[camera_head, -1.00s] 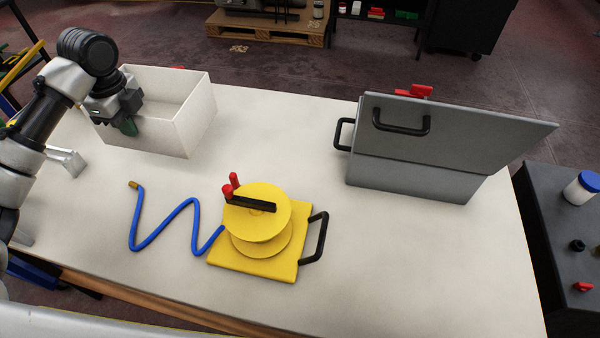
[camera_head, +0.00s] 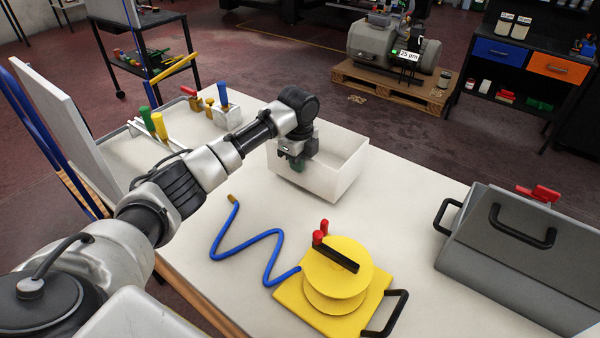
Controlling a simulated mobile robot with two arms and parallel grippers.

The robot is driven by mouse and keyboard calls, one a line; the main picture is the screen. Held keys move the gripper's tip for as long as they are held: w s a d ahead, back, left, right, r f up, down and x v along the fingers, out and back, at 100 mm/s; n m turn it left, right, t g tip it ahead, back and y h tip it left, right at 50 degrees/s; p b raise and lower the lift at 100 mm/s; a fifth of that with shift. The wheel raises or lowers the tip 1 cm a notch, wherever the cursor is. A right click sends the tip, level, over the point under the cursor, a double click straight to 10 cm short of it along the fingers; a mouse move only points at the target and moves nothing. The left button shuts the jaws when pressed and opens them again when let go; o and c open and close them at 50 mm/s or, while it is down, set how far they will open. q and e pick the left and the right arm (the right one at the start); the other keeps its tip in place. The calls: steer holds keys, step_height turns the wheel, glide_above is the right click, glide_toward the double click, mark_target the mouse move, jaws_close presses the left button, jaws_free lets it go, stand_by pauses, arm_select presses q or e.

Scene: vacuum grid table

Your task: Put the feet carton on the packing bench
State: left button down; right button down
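An open white box (camera_head: 345,181), which looks like the feet carton, is at the far edge of the pale table. My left gripper (camera_head: 297,163) points down at the box's near wall. A green-tipped finger shows outside this wall; the other finger is hidden, so I cannot tell whether the gripper is shut on it. I cannot make out any gap between the box and the table. No surface here is clearly marked as the packing bench. My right gripper is out of view.
A yellow reel (camera_head: 335,268) with a blue hose (camera_head: 243,246) lies on the pale table (camera_head: 405,180). A grey case (camera_head: 520,262) stands at right. Colour-handled tools (camera_head: 158,126) lie at left. A pump (camera_head: 380,45) sits on a pallet beyond.

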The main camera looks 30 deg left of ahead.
mark_target(299, 183)
arm_select(q)
steer(key=shift+w+d+f+p, duration=0.1)
steer(key=shift+f+p, duration=0.25)
steer(key=shift+f, duration=1.75)
steer(key=c, duration=1.3)
jaws_free()
steer(key=shift+f, duration=0.1)
steer(key=shift+c, duration=0.2)
step_height(299, 183, up, 12)
steer(key=shift+r+b, duration=0.15)
steer(key=shift+b, duration=0.4)
